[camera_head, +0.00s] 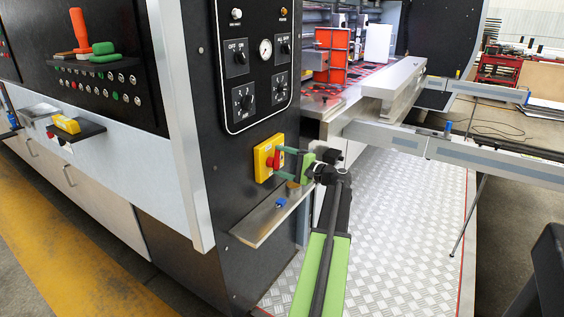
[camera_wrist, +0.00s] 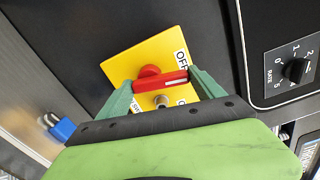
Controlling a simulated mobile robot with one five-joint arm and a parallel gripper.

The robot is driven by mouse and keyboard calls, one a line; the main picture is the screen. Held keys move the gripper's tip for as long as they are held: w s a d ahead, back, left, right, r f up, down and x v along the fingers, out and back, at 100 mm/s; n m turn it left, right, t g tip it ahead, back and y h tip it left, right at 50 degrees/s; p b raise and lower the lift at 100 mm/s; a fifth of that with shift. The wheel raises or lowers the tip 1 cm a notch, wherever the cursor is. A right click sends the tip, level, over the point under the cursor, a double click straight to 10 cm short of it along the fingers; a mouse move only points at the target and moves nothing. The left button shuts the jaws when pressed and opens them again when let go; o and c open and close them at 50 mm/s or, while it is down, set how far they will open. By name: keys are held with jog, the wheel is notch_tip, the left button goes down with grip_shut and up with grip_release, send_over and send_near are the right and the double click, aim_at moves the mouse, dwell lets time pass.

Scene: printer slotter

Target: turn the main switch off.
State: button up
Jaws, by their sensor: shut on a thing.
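The main switch is a red rotary handle (camera_wrist: 160,83) on a yellow plate (camera_wrist: 140,60), set on the dark front of the machine. In the head view the yellow plate (camera_head: 262,158) is on the lower part of the black panel, with the red handle (camera_head: 275,161) in front. My gripper (camera_wrist: 161,82) has its green fingers at the two ends of the handle, shut on it. The handle lies nearly crosswise in the wrist view, its white-marked end near the printed "OFF". Other lettering on the plate is partly hidden by the fingers. My gripper also shows in the head view (camera_head: 282,160).
A control panel with black knobs (camera_head: 240,57) and a gauge (camera_head: 265,50) is above the switch. A metal ledge (camera_head: 265,222) with a blue knob (camera_head: 280,203) juts out below. Metal rails (camera_head: 480,157) extend right over a checkered plate floor (camera_head: 400,215).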

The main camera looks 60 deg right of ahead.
jog(key=shift+n, duration=1.1)
jog(key=shift+a, duration=0.15)
jog(key=o, duration=1.4)
jog(key=shift+c, duration=0.2)
jog(key=s, duration=1.7)
jog(key=shift+s, duration=0.3)
jog(key=shift+f, duration=0.1)
